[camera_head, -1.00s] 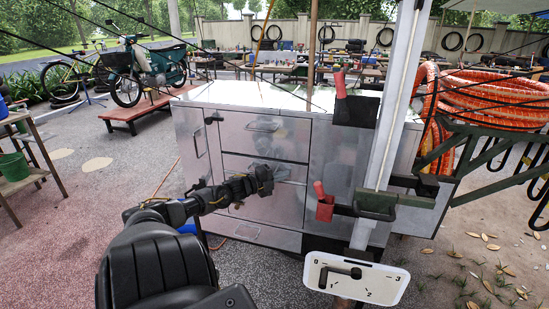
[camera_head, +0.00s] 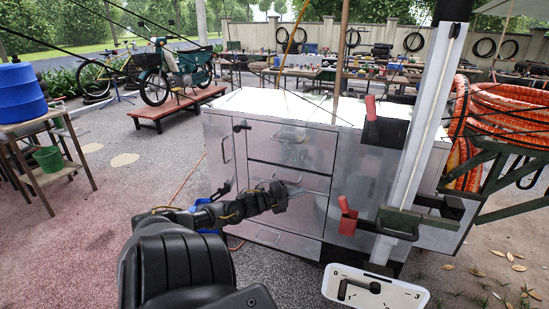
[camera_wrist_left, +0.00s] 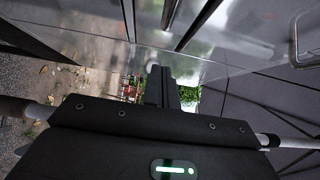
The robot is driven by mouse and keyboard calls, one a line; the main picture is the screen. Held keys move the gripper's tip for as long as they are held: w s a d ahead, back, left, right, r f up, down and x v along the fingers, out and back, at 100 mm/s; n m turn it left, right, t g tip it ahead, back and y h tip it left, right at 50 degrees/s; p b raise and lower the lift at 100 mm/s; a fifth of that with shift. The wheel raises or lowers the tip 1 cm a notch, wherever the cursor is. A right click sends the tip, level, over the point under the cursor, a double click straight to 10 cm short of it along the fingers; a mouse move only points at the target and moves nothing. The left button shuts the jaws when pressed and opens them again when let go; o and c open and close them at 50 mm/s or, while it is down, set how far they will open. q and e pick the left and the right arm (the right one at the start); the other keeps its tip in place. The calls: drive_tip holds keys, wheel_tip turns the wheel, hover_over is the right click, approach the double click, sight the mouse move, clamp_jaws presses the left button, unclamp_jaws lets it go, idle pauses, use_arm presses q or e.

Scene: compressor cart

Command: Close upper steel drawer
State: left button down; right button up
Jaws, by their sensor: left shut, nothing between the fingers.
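The steel cabinet (camera_head: 352,160) with a bright top stands ahead in the head view. Its front has a stack of drawers, and the upper steel drawer (camera_head: 270,146) has a bar handle (camera_head: 290,135). A dark line runs below that drawer; I cannot tell surely how far it stands out. My left gripper (camera_head: 292,190) is shut and empty, in front of the drawer below the upper one and overlapping its handle area. In the left wrist view, the shut fingers (camera_wrist_left: 160,84) point toward a shiny steel face (camera_wrist_left: 100,45); contact is unclear. My right gripper is not in view.
Orange hose coils (camera_head: 510,110) hang at the right. A table with a blue barrel (camera_head: 20,92) is at left.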

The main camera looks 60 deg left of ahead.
use_arm(q)
drive_tip(key=s+a, duration=0.1)
drive_tip(key=s, duration=0.6)
drive_tip(key=shift+s+f, duration=0.25)
drive_tip(key=shift+f, duration=0.1)
